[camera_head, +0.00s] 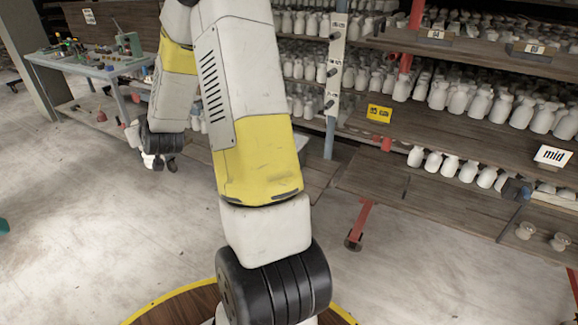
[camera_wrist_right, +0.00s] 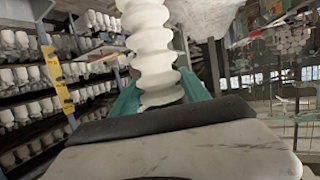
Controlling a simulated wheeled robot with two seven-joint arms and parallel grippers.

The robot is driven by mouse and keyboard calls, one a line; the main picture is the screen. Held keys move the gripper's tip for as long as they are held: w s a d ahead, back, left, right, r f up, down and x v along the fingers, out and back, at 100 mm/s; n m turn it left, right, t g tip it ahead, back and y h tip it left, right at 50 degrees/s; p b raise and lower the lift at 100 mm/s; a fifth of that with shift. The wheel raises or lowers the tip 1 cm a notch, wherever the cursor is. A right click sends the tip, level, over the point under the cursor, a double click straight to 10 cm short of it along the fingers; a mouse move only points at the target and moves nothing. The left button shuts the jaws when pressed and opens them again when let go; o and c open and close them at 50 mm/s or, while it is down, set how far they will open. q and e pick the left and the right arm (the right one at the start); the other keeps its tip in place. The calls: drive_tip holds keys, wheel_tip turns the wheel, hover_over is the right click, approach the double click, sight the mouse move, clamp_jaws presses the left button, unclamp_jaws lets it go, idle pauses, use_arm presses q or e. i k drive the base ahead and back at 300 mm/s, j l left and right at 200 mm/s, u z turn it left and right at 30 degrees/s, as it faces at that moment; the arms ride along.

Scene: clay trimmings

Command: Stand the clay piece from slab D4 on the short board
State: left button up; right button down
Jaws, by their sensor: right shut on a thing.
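A white clay piece (camera_wrist_right: 153,50) with a ribbed, wavy outline stands up between the teal fingers of my right gripper (camera_wrist_right: 160,92) in the right wrist view. The gripper is shut on its lower part, and its top runs out of the picture. In the head view my right arm hangs down the middle, with its gripper out of the picture below. My left gripper (camera_head: 160,163) is small and dark at the left, hanging over the floor; its jaw opening is unclear. I cannot identify the short board or slab D4.
Wooden shelves (camera_head: 440,128) full of white bottles fill the right, with a "mid" label (camera_head: 553,155) and a yellow label (camera_head: 379,113). A workbench (camera_head: 85,66) with tools stands at back left. A round yellow-edged wooden surface (camera_head: 180,311) shows below.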

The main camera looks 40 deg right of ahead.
sight(435, 200)
drive_tip(key=z, duration=1.85)
drive_tip(key=l+z, duration=0.2)
drive_tip(key=z, duration=0.3)
drive_tip(key=i+l+z, duration=0.1)
drive_tip(key=z, duration=0.4)
drive_tip(key=i+l+z, duration=0.15)
drive_tip(key=z, duration=0.35)
drive_tip(key=l, duration=0.1)
